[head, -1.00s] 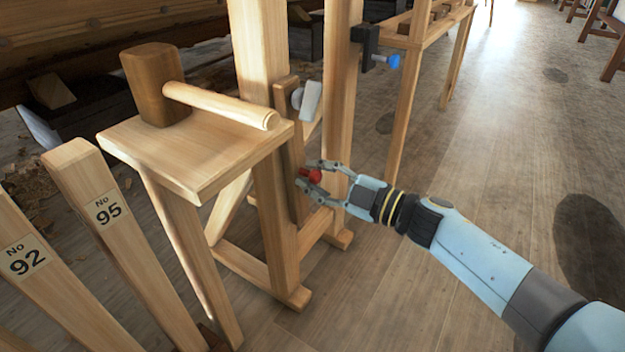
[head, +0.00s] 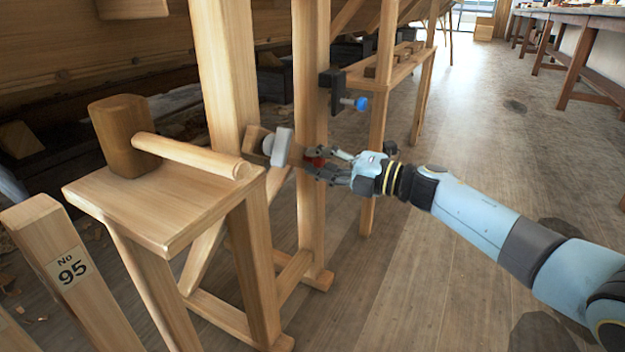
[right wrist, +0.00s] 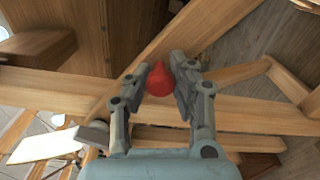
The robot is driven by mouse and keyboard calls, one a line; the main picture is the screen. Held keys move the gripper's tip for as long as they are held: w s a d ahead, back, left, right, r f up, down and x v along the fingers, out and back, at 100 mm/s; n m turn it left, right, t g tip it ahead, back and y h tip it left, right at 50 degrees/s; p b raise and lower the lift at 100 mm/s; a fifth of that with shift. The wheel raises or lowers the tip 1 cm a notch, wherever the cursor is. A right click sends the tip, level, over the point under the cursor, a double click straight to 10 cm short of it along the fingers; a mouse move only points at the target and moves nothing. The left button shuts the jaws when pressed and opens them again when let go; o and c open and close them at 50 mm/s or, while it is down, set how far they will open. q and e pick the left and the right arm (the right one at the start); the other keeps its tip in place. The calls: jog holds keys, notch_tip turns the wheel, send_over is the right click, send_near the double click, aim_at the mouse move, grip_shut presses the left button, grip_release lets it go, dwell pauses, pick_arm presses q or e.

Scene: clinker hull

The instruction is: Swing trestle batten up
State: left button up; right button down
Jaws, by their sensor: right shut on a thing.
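The batten (head: 257,139) is a short wooden bar on the trestle, between its two uprights. It lies slanted, near level, partly hidden behind a pale lever (head: 282,148) with a round grey boss. My right gripper (head: 312,161) is shut on a red knob (right wrist: 160,79) at the batten's right end, by the right upright. In the right wrist view the knob sits between the two fingertips (right wrist: 160,72); which of the beams there is the batten I cannot tell. My left gripper is not in view.
A wooden mallet (head: 122,135) lies on the small trestle top (head: 155,205) at left. A black clamp with a blue knob (head: 361,104) is on the right upright (head: 311,90). The floor at right is clear.

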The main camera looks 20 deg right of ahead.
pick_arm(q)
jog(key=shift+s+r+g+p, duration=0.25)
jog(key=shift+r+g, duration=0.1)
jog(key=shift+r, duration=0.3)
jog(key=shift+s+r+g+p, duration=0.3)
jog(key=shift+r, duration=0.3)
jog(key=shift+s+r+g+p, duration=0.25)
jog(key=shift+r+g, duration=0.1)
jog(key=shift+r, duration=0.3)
pick_arm(e)
notch_tip(320, 180, up, 8)
jog(key=w+d+n, duration=0.1)
jog(key=d+n, duration=0.1)
jog(key=n, duration=0.4)
jog(key=shift+w, duration=0.3)
jog(key=c, duration=1)
grip_release()
jog(key=shift+c, duration=0.2)
jog(key=v, duration=1.2)
